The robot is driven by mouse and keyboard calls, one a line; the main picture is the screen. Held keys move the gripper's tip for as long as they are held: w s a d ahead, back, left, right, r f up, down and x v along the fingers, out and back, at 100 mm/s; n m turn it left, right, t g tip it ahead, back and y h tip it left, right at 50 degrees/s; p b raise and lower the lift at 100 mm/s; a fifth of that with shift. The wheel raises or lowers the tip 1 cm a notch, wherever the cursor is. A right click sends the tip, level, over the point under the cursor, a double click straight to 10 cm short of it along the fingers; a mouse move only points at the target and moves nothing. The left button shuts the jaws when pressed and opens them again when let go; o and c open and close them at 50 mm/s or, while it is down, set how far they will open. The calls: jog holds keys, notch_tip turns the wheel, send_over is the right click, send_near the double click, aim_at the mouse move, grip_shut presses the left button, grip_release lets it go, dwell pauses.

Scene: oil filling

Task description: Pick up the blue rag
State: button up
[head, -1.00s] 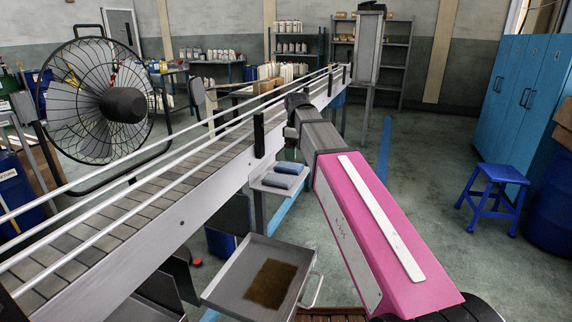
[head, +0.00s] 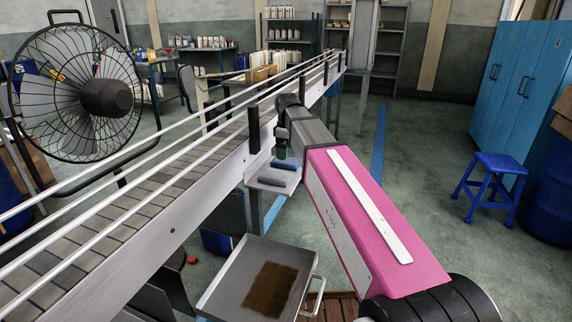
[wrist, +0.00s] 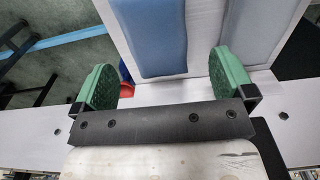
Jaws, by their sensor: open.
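A small light-grey shelf (head: 262,186) on the side of the conveyor carries two folded cloths. The bluer one, the blue rag (head: 284,164), lies at the far side; it shows at the upper centre left in the wrist view (wrist: 155,38). A greyer-blue cloth (head: 271,182) lies nearer, at the upper right in the wrist view (wrist: 248,22). My gripper (head: 281,153) is close to the shelf at its conveyor side. In the wrist view its green fingers (wrist: 164,82) are wide apart and empty, with the blue rag's near end beyond the gap between them.
The conveyor (head: 170,180) with its rails runs beside the shelf. A metal tray (head: 236,283) with a brown patch sits below in front. A fan (head: 78,90) stands left, a blue stool (head: 490,185) and lockers (head: 515,95) right. The floor between is clear.

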aim_at(286, 163)
jog(key=shift+w+a+f, duration=0.1)
jog(key=shift+w+f, duration=0.05)
jog(key=shift+f, duration=1.1)
jog(key=shift+w+a+f, duration=0.1)
jog(key=shift+w+f, duration=0.05)
jog(key=shift+f, duration=1.1)
jog(key=c, duration=1)
